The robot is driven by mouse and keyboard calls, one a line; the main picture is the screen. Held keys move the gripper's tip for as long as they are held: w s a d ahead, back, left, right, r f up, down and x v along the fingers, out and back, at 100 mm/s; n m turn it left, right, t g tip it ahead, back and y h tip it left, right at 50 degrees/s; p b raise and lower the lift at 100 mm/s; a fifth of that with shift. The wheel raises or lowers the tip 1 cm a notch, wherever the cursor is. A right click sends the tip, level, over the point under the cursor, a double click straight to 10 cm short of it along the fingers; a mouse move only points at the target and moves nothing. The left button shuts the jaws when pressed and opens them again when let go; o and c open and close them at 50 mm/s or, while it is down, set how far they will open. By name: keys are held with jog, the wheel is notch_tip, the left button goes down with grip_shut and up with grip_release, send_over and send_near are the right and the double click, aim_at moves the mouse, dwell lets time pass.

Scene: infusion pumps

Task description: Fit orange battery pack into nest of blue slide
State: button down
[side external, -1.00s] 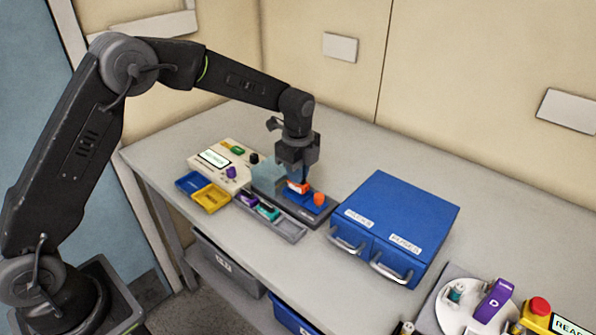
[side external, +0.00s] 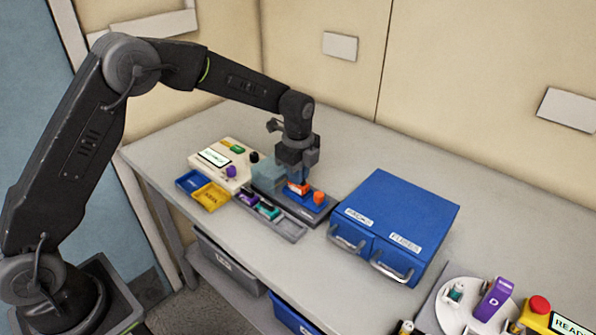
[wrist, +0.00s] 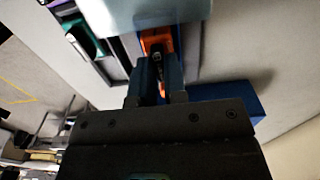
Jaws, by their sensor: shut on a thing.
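My gripper (side external: 297,178) points down over the blue slide (side external: 309,198) and is shut on the orange battery pack (side external: 300,188). The pack sits low, at or just above the slide; I cannot tell whether it is seated in the nest. In the wrist view the gripper (wrist: 160,75) shows its fingers close together, with the orange pack (wrist: 157,40) between and beyond them. An orange knob (side external: 319,197) stands at the right end of the slide. The nest itself is hidden by the gripper and pack.
A clear guard (side external: 266,174) stands just left of the gripper. A grey tray (side external: 290,231) with purple and teal packs lies in front. A cream device (side external: 222,160), blue and yellow bins (side external: 211,196) are left. A blue drawer cabinet (side external: 400,215) stands right.

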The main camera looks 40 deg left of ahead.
jog(key=shift+f, duration=0.5)
jog(key=c, duration=1.5)
grip_release()
jog(key=shift+r, duration=0.1)
jog(key=shift+r, duration=1)
jog(key=shift+o, duration=0.5)
jog(key=o, duration=0.5)
jog(key=shift+r, duration=0.1)
